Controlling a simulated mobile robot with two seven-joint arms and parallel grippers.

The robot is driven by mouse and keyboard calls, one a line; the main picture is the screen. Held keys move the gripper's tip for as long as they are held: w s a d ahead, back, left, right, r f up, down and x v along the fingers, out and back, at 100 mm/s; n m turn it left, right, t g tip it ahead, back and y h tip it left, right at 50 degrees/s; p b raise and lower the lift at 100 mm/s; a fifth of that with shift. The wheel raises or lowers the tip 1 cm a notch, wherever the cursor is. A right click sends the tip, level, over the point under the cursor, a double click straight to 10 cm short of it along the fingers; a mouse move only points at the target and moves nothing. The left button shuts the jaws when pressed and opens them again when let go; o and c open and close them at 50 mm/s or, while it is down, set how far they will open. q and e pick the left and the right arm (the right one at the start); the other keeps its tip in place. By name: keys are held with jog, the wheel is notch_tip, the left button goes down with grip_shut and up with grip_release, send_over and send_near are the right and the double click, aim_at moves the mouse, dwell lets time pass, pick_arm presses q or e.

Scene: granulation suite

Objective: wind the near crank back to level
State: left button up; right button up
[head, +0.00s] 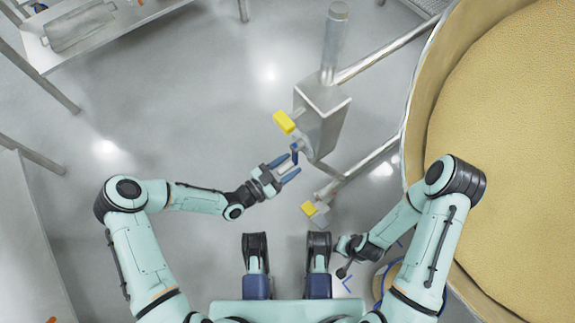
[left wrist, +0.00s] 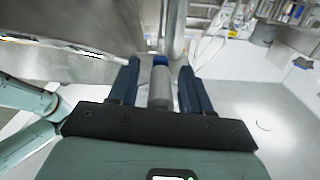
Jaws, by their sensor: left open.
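The near crank sits on the side of a grey metal gearbox (head: 322,115), with a small blue part (head: 294,153) on its lower end. My left gripper (head: 285,170) is open just below and beside that blue part. In the left wrist view, a grey cylindrical handle with a blue end (left wrist: 160,88) stands between the two dark blue fingers (left wrist: 158,90); the fingers look apart from it. My right gripper (head: 345,258) is low in the head view, away from the crank, and its jaws are too small to read.
A yellow block (head: 284,122) juts from the gearbox, and another yellow piece (head: 308,208) is on a lower bracket. A large round vessel of tan granules (head: 510,130) fills the right. Metal tubes run from it to the gearbox. Steel tables stand at left; the floor between is clear.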

pick_arm(q)
grip_shut()
jog(key=shift+s+d+n, duration=0.25)
jog(key=shift+n, duration=0.05)
dwell(0.5)
